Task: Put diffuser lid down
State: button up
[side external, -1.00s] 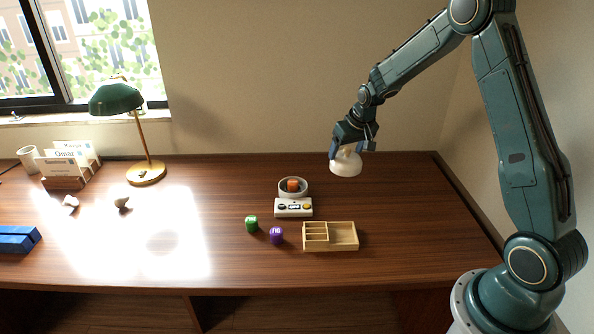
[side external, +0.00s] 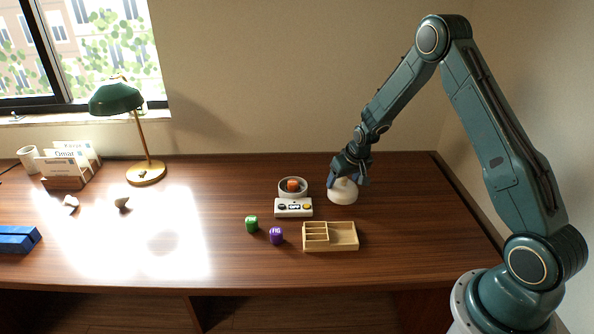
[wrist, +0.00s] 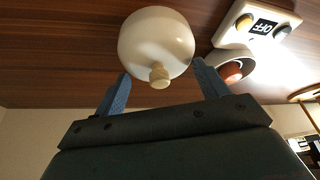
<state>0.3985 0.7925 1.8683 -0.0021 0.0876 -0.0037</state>
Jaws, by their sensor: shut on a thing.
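The diffuser lid (side external: 342,196) is a white dome, upright, at the desk surface to the right of the diffuser; whether it touches the wood is hard to tell. In the wrist view the lid (wrist: 155,38) shows its small knob toward me. My gripper (side external: 347,183) points down and is shut on the lid, a blue finger on either side (wrist: 161,72). The diffuser (side external: 293,193) is a round white open bowl with an orange piece inside. It also shows in the wrist view (wrist: 245,63).
A white control box (side external: 293,208) with buttons stands before the diffuser; its label reads OFF in the wrist view. The desk right of the lid is clear.

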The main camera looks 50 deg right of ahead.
aim_at(346, 181)
jog(key=shift+f, duration=1.5)
jog(key=shift+f, duration=0.1)
jog(key=o, duration=1)
jog(key=shift+v, duration=6.1)
jog(key=shift+w, duration=0.1)
